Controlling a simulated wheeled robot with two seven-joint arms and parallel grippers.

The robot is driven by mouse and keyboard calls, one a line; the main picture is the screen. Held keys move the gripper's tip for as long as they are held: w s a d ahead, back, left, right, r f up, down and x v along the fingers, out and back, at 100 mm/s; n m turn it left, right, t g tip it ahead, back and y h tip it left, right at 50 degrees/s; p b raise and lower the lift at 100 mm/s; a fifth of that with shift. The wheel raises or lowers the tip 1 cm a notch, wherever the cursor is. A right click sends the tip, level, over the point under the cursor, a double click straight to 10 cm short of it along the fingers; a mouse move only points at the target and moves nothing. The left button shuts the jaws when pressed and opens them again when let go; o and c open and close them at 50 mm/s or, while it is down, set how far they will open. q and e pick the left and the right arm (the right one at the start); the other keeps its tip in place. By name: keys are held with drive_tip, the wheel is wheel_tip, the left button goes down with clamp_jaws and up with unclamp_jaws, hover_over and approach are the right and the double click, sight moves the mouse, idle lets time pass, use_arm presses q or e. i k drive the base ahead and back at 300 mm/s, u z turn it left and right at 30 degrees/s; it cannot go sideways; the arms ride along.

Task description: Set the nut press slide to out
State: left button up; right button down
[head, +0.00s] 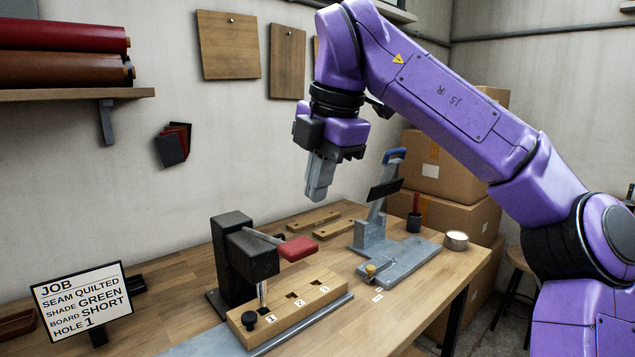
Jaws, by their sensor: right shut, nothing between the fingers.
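A black press (243,258) with a red-ended lever (298,248) stands on the workbench. Below its plunger, a wooden block (297,309) with a black knob (249,320) and places marked 1, 2 and 3 lies along a grey metal rail (225,341). The plunger is near place 1. This block looks like the nut press slide, though no label confirms it. My right gripper (318,196) points down, shut and empty, above the back of the bench, apart from the press. My left gripper is not in view.
A grey tool (397,261) with a blue handle and yellow knob stands to the right. Wooden strips (313,222), a dark cup (413,222) and a tin (456,240) are nearby. A job sign (83,299) stands at left. Cardboard boxes (462,216) stand behind the bench.

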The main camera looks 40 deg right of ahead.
sight(252, 329)
drive_tip(key=k, duration=1)
